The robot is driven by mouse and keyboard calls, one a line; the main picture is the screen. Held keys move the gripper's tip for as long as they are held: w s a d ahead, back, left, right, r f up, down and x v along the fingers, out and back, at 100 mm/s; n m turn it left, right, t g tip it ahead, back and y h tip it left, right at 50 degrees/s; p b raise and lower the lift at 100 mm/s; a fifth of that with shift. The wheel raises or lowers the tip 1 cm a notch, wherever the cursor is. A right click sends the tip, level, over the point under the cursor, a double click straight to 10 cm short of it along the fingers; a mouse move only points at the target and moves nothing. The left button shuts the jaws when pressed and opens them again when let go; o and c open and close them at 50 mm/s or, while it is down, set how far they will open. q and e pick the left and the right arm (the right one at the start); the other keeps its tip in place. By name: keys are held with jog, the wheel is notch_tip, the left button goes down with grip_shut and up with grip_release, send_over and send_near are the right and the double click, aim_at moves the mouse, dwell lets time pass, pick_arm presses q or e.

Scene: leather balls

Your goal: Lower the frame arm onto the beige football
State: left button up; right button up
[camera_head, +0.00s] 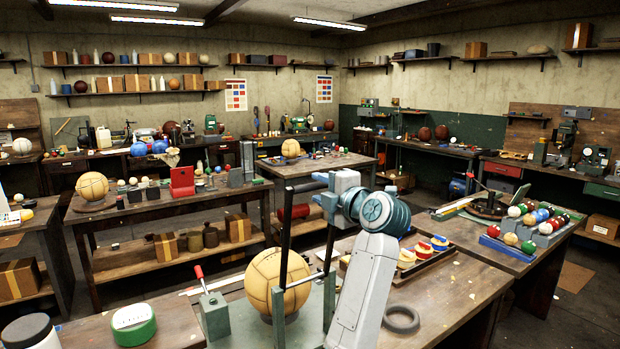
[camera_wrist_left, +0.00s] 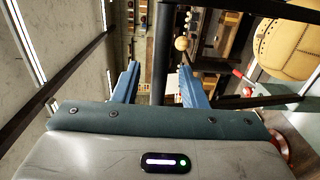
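The beige football (camera_head: 272,282) sits upright in a green-grey stand (camera_head: 312,318) on the front bench. The black frame arm (camera_head: 284,245) stands raised, one bar on each side of the ball, with a dark crossbar at the top. My left gripper (camera_head: 316,189) is at that crossbar, above and right of the ball. In the left wrist view its blue fingers (camera_wrist_left: 160,82) are apart, with a black bar (camera_wrist_left: 163,45) running between them and gaps on both sides. I cannot tell whether they touch it. The football (camera_wrist_left: 288,45) shows there at upper right. My right gripper is out of view.
A red-handled lever (camera_head: 200,279) stands left of the ball. A dark ring (camera_head: 401,318) and a tray (camera_head: 428,264) of coloured pieces are on the right. Another beige ball (camera_head: 93,186) is on the bench behind.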

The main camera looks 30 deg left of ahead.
aim_at(316, 186)
pick_arm(q)
jog(key=p+x, duration=0.1)
jog(key=x, duration=0.3)
jog(key=shift+w+a+p, duration=0.2)
jog(key=shift+a+p, duration=0.1)
jog(key=shift+a, duration=0.05)
jog(key=shift+f, duration=0.1)
grip_shut()
